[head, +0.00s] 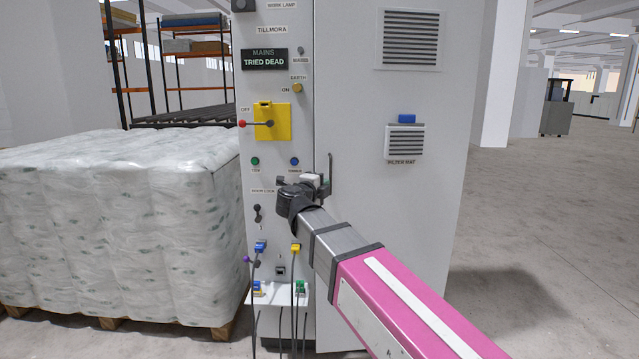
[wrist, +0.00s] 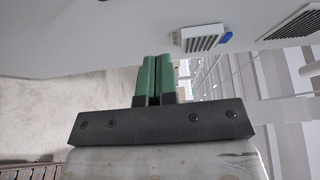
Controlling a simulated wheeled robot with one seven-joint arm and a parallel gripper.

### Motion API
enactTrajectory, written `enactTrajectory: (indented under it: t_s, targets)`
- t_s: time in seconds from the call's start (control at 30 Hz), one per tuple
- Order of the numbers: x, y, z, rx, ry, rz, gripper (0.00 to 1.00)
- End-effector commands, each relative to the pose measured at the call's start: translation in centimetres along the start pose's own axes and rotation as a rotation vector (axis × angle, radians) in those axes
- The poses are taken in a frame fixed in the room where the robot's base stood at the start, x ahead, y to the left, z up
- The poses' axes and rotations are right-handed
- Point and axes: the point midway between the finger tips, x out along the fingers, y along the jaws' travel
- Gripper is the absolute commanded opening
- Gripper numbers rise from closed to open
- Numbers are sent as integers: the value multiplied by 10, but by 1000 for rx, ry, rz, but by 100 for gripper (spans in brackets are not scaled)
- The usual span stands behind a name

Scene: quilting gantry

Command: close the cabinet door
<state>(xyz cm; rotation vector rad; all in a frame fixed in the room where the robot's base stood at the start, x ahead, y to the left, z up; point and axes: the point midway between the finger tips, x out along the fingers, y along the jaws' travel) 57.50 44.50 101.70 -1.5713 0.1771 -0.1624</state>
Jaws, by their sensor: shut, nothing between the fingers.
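The grey cabinet door (head: 400,220) is the tall panel right of the cabinet's control strip in the head view. It carries vents and has a dark upright handle (head: 331,170) by its left edge. The seam gives no clear sign of how far the door stands open. My gripper (head: 312,182) is in front of the control strip, just left of the handle; its fingertips are partly hidden there. In the wrist view, its two green fingers (wrist: 156,62) are together and empty. They point towards the pale door face (wrist: 90,35); contact cannot be told.
The control strip (head: 277,215) holds switches, a yellow plate (head: 271,122) and plugged cables (head: 294,325). A wrapped pallet load (head: 120,225) stands close on the left. Open concrete floor (head: 550,250) lies to the right.

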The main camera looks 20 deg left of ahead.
Motion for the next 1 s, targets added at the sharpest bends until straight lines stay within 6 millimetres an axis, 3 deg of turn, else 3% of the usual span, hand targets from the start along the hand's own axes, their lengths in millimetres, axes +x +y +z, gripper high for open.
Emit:
enactTrajectory:
  t_s: [0.43, 0.7, 1.0]
  targets:
    - [84, -1, 6, 1, -1, -1, 0]
    - [103, -1, 27, 1, -2, -1, 0]
    - [105, 0, 29, 1, -2, -1, 0]
